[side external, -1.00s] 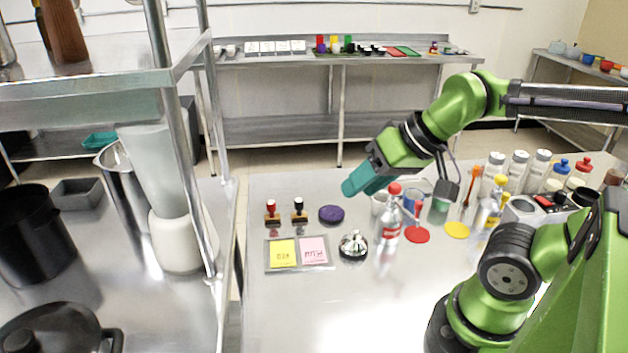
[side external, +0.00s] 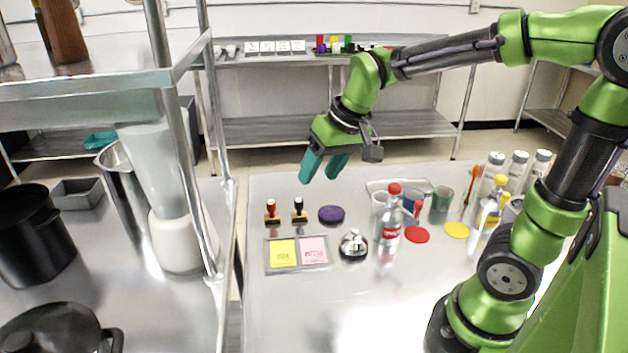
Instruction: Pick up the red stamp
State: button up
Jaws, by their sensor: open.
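The red stamp (side external: 271,209) stands upright on the steel table at the left, with a red knob on a wooden base. A similar stamp with a black knob (side external: 299,209) stands just to its right. My gripper (side external: 322,178) has teal fingers that point down and are spread apart with nothing between them. It is above the table, to the right of and higher in the picture than both stamps, near the purple round pad (side external: 331,214). It touches neither stamp.
A tray with yellow and pink notes (side external: 298,268) lies in front of the stamps. A silver bell (side external: 354,244) and a red-capped bottle (side external: 391,215) stand to the right. A metal shelf post (side external: 222,190) rises left of the table. The front of the table is clear.

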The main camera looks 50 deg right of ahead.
aim_at(271, 202)
jog(key=w+d+f+n+g+h, duration=0.1)
jog(key=w+d+f+n, duration=0.1)
jog(key=w, duration=0.5)
jog(key=w+d+f+n, duration=0.1)
jog(key=w+d+n, duration=0.15)
jog(key=w, duration=0.45)
jog(key=shift+m, duration=0.45)
jog(key=x, duration=1.6)
jog(key=shift+d+f, duration=0.15)
jog(key=shift+f, duration=0.25)
grip_shut()
